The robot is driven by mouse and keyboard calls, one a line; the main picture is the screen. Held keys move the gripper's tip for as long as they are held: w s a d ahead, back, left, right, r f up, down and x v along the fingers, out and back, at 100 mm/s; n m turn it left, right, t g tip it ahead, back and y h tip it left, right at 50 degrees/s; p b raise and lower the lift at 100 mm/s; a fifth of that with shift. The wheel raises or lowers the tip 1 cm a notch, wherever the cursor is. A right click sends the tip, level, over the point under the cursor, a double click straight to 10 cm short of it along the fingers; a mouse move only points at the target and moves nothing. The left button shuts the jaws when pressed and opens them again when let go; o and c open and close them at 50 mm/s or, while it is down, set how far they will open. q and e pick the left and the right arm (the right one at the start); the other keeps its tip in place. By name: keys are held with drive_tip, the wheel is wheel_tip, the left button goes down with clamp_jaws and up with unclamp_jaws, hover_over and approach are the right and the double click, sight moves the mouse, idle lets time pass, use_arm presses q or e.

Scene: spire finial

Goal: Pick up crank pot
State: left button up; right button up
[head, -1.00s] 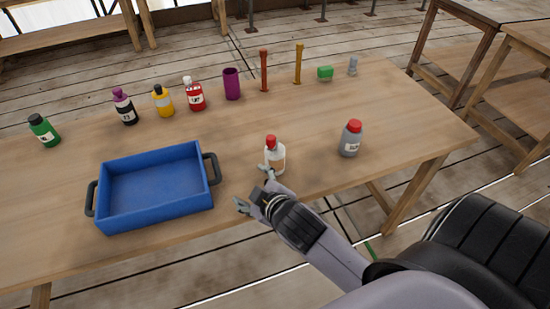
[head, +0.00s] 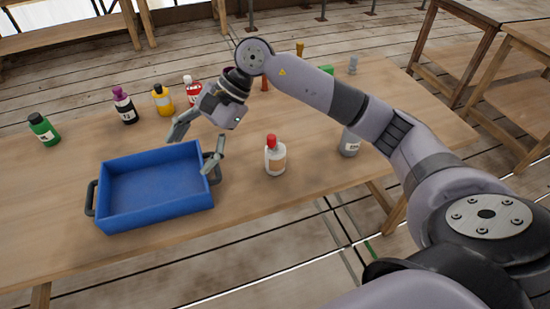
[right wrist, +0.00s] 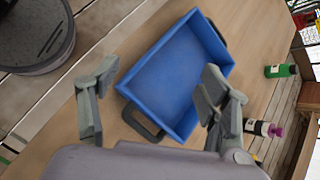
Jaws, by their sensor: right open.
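I cannot tell which object is the crank pot. My right gripper (head: 191,157) is open and empty above the blue tray (head: 150,217), with its fingers spread towards the tray's right end. In the right wrist view the gripper (right wrist: 160,72) frames the empty tray (right wrist: 150,74) below. A white bottle with a red cap (head: 275,158) stands upright just right of the tray. A grey bottle (head: 349,143) farther right is partly hidden by my right arm. My left gripper is not in view.
A green bottle (head: 43,130), a black bottle (head: 124,107), a yellow bottle (head: 163,101) and a red bottle (head: 193,91) stand behind the tray. A green block (head: 326,70) and a small grey object (head: 352,65) stand at the back right. The front table strip is clear.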

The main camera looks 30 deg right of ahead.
drive_tip(key=w+d+h, duration=0.2)
drive_tip(key=d+h, duration=0.3)
drive_tip(key=d, duration=0.8)
wheel_tip(320, 180, up, 3)
drive_tip(key=h, duration=0.4)
hover_over(275, 151)
drive_tip(key=shift+n+g, duration=0.4)
drive_tip(key=f, duration=0.3)
drive_tip(key=f+p, duration=0.1)
drive_tip(key=f, duration=0.7)
drive_tip(key=shift+w+d+p, duration=0.1)
drive_tip(key=shift+d+p, duration=0.2)
drive_tip(key=shift+p, duration=0.1)
drive_tip(key=shift+f, duration=0.55)
drive_tip(key=f, duration=0.1)
drive_tip(key=f+p, duration=0.2)
drive_tip(key=f, duration=0.1)
drive_tip(key=shift+w+f, duration=0.1)
drive_tip(key=shift+w, duration=0.15)
drive_tip(key=shift+f, duration=0.5)
drive_tip(key=shift+c, duration=0.6)
drive_tip(key=c, duration=1.2)
